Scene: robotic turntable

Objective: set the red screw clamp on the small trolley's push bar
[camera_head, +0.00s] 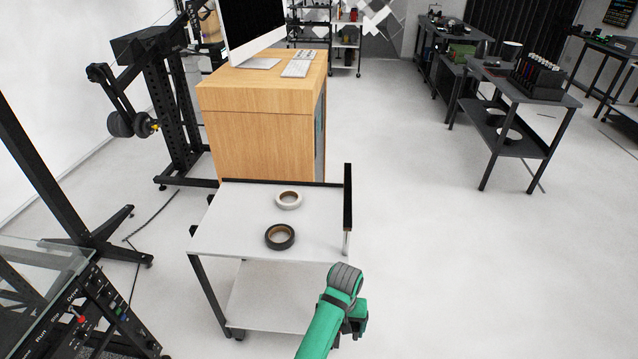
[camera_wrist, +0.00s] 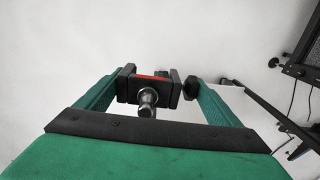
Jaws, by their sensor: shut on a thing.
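The small trolley (camera_head: 235,215) has a light top and a lower shelf, and stands below the middle of the head view. A black bar (camera_head: 348,200) runs along its right edge; I take it for the push bar. My green gripper arm is at the bottom of the head view, in front of and right of the trolley, with the gripper (camera_head: 355,318) mostly hidden. In the wrist view, my gripper (camera_wrist: 160,85) is shut on the screw clamp (camera_wrist: 155,75), a black and red body with a silver screw pointing at the camera. The clamp is apart from the bar and hidden in the head view.
A white tape roll (camera_head: 289,199) and a dark tape roll (camera_head: 280,237) lie on the trolley top. A wooden cabinet (camera_head: 262,140) with a monitor stands behind it. Black stands and a control panel (camera_head: 90,310) are at left. The floor at right is clear up to a black table (camera_head: 520,150).

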